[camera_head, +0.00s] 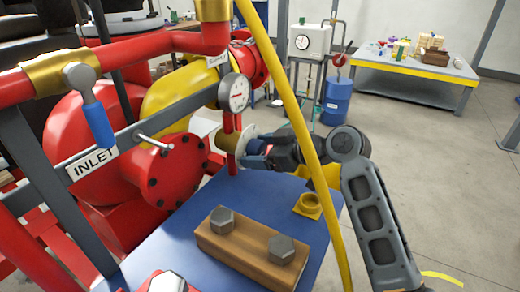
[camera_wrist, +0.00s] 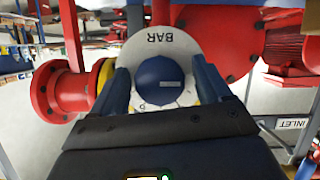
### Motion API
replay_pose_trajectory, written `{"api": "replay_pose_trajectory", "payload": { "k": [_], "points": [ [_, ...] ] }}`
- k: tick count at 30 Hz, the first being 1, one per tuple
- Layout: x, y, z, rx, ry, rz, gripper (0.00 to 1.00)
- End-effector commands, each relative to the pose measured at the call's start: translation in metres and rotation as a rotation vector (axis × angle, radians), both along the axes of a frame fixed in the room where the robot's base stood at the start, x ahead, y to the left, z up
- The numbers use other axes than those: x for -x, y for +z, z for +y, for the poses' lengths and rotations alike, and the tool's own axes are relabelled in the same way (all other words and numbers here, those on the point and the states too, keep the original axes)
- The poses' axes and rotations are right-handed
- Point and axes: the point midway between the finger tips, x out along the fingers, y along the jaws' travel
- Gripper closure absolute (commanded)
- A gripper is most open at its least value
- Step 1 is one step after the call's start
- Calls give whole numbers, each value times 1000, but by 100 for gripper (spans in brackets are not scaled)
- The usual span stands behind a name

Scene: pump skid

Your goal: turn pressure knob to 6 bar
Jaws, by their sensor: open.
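The pressure knob (camera_wrist: 158,80) is a round dark blue cap with a pale mark, in front of a white dial plate (camera_wrist: 172,42) lettered BAR. My gripper (camera_wrist: 160,88) is open, with one blue finger on each side of the knob. Gaps seem to show beside the knob; I cannot tell whether either finger touches it. Most of the dial scale is hidden, so the setting cannot be read. In the head view my gripper (camera_head: 256,153) is at the white plate (camera_head: 243,144) on the brass-coloured fitting, and the knob itself is hard to make out.
A pressure gauge (camera_head: 234,92) sits just above. A yellow pole (camera_head: 287,95) crosses in front of my arm. A red flanged pipe (camera_head: 172,170) is at left. Below is a blue surface (camera_head: 262,208) with a wooden block (camera_head: 245,250) holding bolts, and a yellow fitting (camera_head: 309,206).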

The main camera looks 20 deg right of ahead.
Motion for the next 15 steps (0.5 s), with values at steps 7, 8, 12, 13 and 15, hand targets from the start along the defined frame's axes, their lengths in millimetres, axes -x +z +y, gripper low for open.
{"api": "replay_pose_trajectory", "payload": {
  "k": [7,8,12,13,15],
  "points": [
    [0,0,0,0,0,0,39],
    [0,0,0,0,0,0,42],
    [0,0,0,0,0,0,55],
    [0,0,0,0,0,0,58],
    [0,0,0,0,0,0,65]
  ]
}}
